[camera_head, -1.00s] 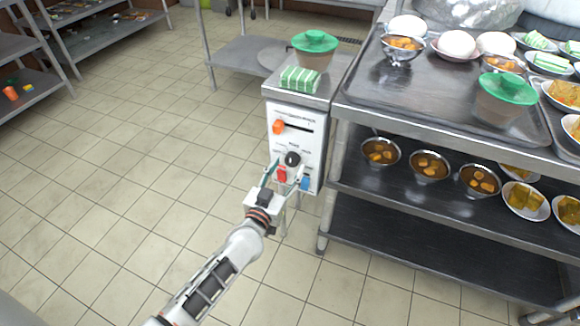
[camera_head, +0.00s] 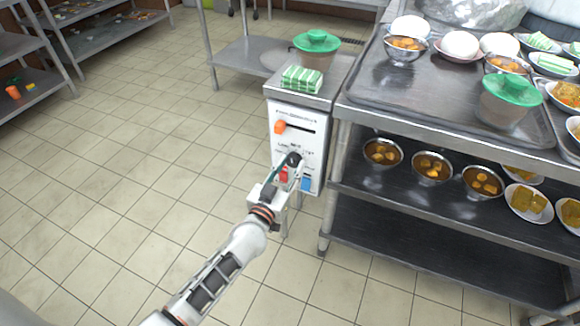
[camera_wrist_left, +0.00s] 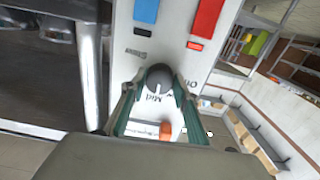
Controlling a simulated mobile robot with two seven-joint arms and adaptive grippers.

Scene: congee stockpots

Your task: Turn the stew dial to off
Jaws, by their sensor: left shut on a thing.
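The black stew dial (camera_head: 293,160) sits on the white front panel (camera_head: 312,146) of a control box, in the middle of the head view. In the left wrist view the dial (camera_wrist_left: 159,77) is a dark round knob with a light mark, beside printed labels. My left gripper (camera_head: 285,168) is shut on the dial; in the left wrist view its green fingers (camera_wrist_left: 155,92) lie on both sides of it. The lettering is too small or partly covered to read fully. My right gripper is not in view.
An orange slider knob (camera_head: 280,127) sits above the dial, a red switch (camera_head: 283,174) and a blue one (camera_head: 306,183) below. A metal shelf rack (camera_head: 440,133) stands right; floor is clear left.

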